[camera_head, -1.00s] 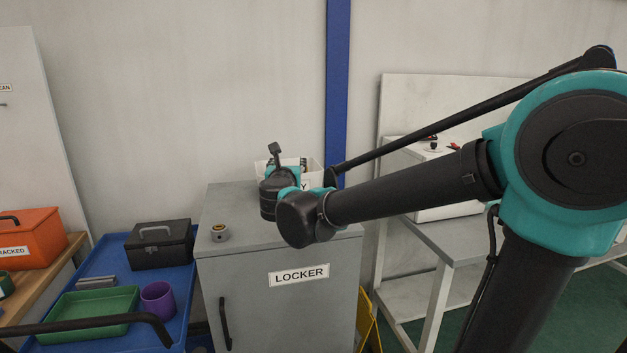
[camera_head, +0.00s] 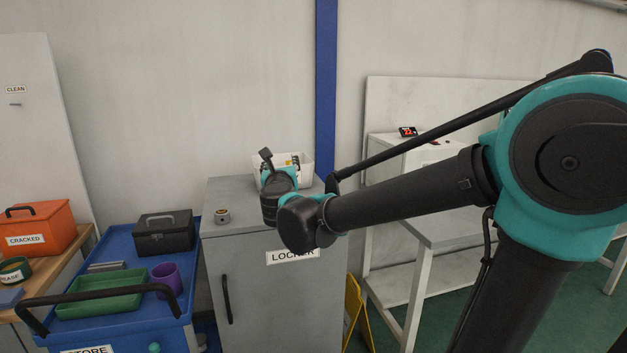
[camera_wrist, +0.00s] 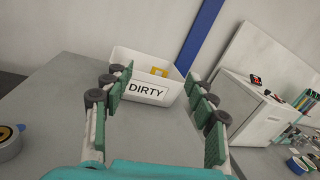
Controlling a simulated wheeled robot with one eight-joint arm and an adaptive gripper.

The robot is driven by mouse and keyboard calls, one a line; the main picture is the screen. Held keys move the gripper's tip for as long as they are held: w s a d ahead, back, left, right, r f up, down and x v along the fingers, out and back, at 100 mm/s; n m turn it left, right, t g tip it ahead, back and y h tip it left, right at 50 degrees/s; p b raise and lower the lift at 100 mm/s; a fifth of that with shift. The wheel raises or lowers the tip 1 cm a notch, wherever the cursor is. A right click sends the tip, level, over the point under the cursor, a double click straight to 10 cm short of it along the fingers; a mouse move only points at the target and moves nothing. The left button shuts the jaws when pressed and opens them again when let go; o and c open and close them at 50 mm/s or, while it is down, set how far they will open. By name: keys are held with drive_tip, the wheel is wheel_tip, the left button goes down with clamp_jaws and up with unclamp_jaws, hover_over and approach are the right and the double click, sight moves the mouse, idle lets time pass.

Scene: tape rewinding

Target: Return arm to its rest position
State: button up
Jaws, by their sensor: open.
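My gripper (camera_wrist: 158,100) shows in the wrist view with its two green-padded fingers apart and nothing between them. The white bin (camera_head: 307,172) stands just behind the wrist on the locker.
A blue cart (camera_head: 110,243) at left holds a black case (camera_head: 165,232), a green tray (camera_head: 100,293) and a purple cup (camera_head: 166,278). An orange CRACKED box (camera_head: 40,230) is farther left. A white bench (camera_head: 440,228) and yellow object (camera_head: 355,310) are right of the locker.

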drive_tip(key=s+d+f+n+g+y, duration=0.2)
drive_tip(key=s+d+f+n+g, duration=0.3)
drive_tip(key=f+n, duration=0.75)
drive_tip(key=s+d+f+n+g+y, duration=0.2)
drive_tip(key=s+d+f+n+g, duration=0.3)
drive_tip(key=d+f+n, duration=0.7)
drive_tip(key=s+d+f+n+g+h, duration=0.2)
drive_tip(key=s+d+f+n, duration=0.2)
drive_tip(key=s, duration=0.4)
drive_tip(key=s+d+f+n+g+h, duration=0.2)
drive_tip(key=s+d+f+n+h, duration=0.1)
drive_tip(key=s+d+f, duration=0.4)
drive_tip(key=shift+s+d+f+n+h, duration=0.3)
drive_tip(key=shift+s+n, duration=0.3)
drive_tip(key=shift+n, duration=0.25)
